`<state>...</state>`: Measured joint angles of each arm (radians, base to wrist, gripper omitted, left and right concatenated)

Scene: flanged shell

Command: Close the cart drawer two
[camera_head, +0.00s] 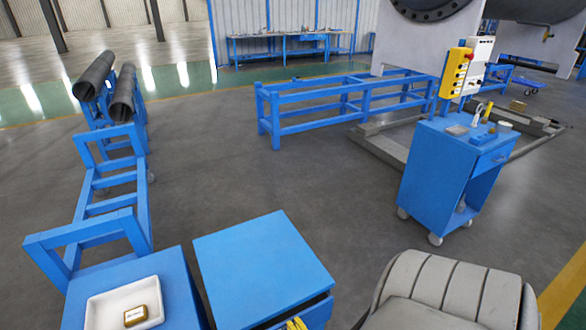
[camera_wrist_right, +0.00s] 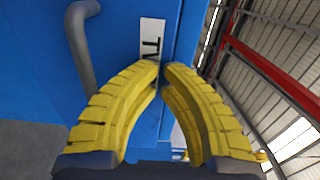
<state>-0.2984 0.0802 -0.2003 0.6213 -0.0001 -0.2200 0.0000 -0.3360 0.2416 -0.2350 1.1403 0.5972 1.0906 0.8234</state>
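A blue cart (camera_head: 262,262) with a flat, bare top stands at the bottom middle of the head view. Along its front right edge a dark gap shows above a blue drawer front (camera_head: 318,312), which looks partly pulled out. My right gripper (camera_head: 297,324) shows only as yellow fingertips at the bottom edge, by that drawer. In the right wrist view my right gripper (camera_wrist_right: 163,66) has its yellow fingertips together with nothing between them. They are close to a blue face with a white label (camera_wrist_right: 152,38) and a grey bar handle (camera_wrist_right: 80,45). Contact cannot be told. My left gripper is not in view.
A second blue cart (camera_head: 130,285) with a white tray (camera_head: 100,308) holding a small gold block (camera_head: 136,315) stands left. A grey padded seat (camera_head: 450,290) is at lower right. A wheeled blue cabinet (camera_head: 440,170) stands behind it. The grey floor between is clear.

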